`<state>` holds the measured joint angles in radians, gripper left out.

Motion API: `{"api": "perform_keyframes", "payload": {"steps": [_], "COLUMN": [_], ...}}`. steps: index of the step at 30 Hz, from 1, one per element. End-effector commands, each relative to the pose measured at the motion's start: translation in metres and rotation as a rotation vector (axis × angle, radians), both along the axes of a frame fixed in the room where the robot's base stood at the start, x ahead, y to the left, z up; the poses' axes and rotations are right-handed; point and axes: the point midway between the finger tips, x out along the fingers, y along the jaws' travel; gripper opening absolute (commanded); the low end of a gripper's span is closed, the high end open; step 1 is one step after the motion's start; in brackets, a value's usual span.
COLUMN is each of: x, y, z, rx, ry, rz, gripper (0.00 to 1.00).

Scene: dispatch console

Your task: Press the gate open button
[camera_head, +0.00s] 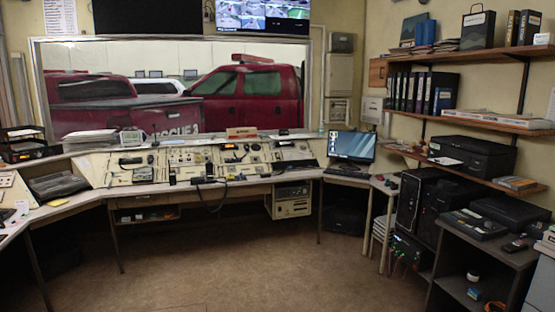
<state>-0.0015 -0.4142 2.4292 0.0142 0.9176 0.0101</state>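A long cream dispatch console (188,158) with several panels of switches, dials and handsets runs along the far wall under a window. I cannot tell a gate open button apart on it, as the controls and their labels are too small to read. A cream control unit (291,200) hangs under the desk to the right of the middle. A black handset with a hanging cord (210,183) lies at the front of the console. My gripper is not in view.
The brown floor (220,262) before the console is clear. A lit monitor (352,145) stands at the desk's right end. A dark side table (485,240) with devices and black computer towers (410,205) stand at the right, below wall shelves (480,55). Another desk (18,218) reaches in at the left.

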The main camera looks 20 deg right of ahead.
Motion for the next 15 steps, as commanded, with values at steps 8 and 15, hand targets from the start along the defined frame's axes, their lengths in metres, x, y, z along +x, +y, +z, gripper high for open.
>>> {"api": "perform_keyframes", "payload": {"steps": [8, 15], "x": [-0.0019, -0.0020], "y": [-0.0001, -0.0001], "z": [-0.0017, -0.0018], "rx": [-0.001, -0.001], "ry": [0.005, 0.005], "rz": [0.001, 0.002], "gripper": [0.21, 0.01]}}
